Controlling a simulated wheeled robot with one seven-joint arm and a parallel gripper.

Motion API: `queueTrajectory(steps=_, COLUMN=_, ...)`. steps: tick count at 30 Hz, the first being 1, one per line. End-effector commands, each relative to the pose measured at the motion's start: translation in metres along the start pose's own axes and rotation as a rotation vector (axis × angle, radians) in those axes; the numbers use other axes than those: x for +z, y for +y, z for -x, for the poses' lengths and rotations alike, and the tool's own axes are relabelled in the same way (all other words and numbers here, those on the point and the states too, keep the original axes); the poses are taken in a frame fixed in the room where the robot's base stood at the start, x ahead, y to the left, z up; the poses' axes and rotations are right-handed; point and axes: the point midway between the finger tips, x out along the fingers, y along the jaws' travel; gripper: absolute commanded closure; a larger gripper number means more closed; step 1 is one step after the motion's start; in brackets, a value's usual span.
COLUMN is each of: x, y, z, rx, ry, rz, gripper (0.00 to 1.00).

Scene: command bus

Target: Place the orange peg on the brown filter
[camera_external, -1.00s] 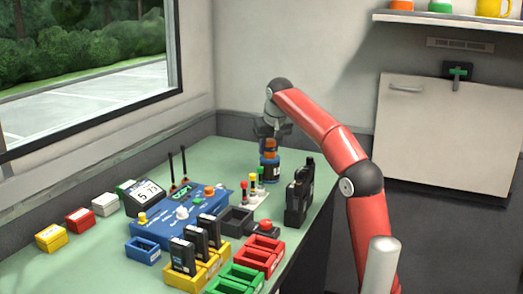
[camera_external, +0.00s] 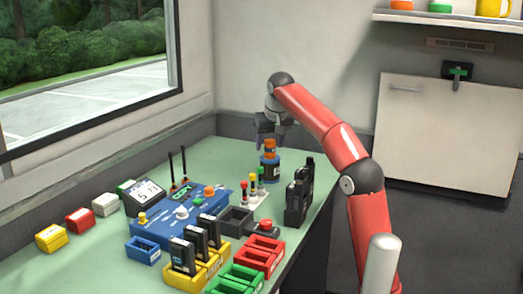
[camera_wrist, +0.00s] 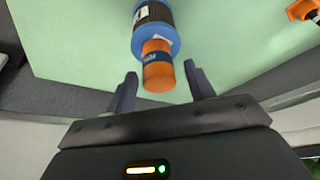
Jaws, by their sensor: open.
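The orange peg (camera_external: 270,149) stands upright on top of a dark blue and black cylinder (camera_external: 270,172) toward the back of the green table. In the wrist view the orange peg (camera_wrist: 157,72), with a blue band, sits in line with the blue collar (camera_wrist: 158,43) of that cylinder. My gripper (camera_external: 271,142) is open just above and behind the peg. The wrist view shows its two fingers (camera_wrist: 157,88) apart, on either side of the peg's end, with gaps. I cannot clearly make out a brown filter; the cylinder under the peg looks blue and black.
Several small coloured pegs on a white plate (camera_external: 256,200) stand just in front of the cylinder. Black radios (camera_external: 299,196) stand to the right near the table edge. A blue box (camera_external: 180,214) with knobs and antennas lies to the left. Yellow, red and green trays fill the front.

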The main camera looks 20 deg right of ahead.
Motion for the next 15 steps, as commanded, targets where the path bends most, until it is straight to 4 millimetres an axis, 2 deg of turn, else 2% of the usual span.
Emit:
queueTrajectory(steps=1, x=-0.002, y=0.000, z=0.014, rx=-0.001, ry=0.004, rz=0.000, gripper=0.46)
queueTrajectory(steps=9, x=-0.002, y=0.000, z=0.075, rx=0.000, ry=0.004, rz=-0.001, gripper=0.46)
queueTrajectory(steps=11, x=-0.002, y=0.001, z=0.086, rx=0.000, ry=0.004, rz=-0.001, gripper=0.46)
queueTrajectory(steps=15, x=-0.001, y=0.000, z=0.095, rx=0.001, ry=0.001, rz=-0.001, gripper=0.46)
